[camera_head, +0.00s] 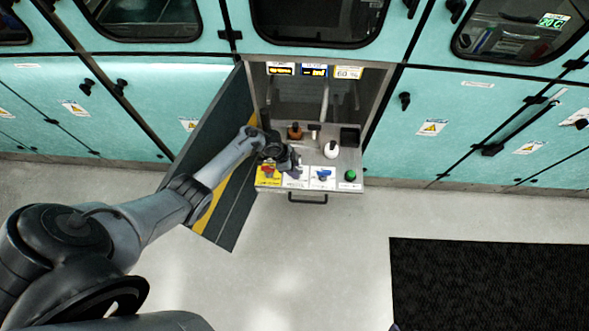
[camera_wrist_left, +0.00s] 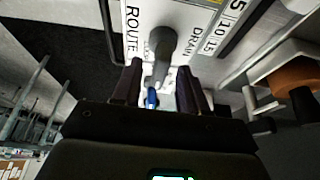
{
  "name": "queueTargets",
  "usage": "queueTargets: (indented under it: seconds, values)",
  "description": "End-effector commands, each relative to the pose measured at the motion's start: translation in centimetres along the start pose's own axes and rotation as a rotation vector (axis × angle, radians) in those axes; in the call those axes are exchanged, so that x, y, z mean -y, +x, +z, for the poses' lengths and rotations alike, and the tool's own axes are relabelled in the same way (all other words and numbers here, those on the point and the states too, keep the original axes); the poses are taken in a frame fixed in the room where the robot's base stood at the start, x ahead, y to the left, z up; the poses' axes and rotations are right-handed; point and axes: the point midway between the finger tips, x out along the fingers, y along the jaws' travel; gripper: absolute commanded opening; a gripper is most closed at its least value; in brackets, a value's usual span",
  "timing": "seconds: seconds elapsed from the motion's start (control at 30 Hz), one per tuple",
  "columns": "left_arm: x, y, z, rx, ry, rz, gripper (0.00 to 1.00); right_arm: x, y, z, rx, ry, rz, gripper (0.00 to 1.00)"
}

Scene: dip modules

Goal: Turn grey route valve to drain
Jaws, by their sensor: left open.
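The grey route valve (camera_wrist_left: 162,42) is a rounded knob with a lever on a white plate. The plate (camera_wrist_left: 140,15) reads ROUTE on one side and DRAIN on the other. My left gripper (camera_wrist_left: 160,72) is open, its two dark fingers on either side of the lever's end. I cannot tell whether they touch it. A small blue part shows between the fingers. In the head view the left gripper (camera_head: 288,163) is over the front panel and hides most of the grey valve. My right gripper is not in view.
The pulled-out panel also carries a red control on yellow (camera_head: 268,171), a blue valve (camera_head: 322,174) and a green button (camera_head: 350,175). An open cabinet door (camera_head: 232,205) is at the left, close to my arm.

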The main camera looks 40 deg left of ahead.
Motion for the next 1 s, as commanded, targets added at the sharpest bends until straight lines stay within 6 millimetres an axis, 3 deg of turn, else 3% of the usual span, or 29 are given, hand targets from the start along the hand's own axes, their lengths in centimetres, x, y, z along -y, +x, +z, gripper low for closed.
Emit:
queueTargets:
  seconds: [0.37,0.43,0.67,1.0]
  values:
    - [0.03,0.53,-0.01,0.001,0.0,-0.001,0.43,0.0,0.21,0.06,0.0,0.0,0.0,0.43]
    - [0.02,0.53,-0.01,0.001,0.0,-0.001,0.36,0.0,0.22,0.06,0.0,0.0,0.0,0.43]
    - [0.01,0.53,0.01,0.001,0.0,-0.001,0.01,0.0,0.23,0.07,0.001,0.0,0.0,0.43]
    - [-0.04,0.54,0.1,0.003,-0.011,-0.004,0.0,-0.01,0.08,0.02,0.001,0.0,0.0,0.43]
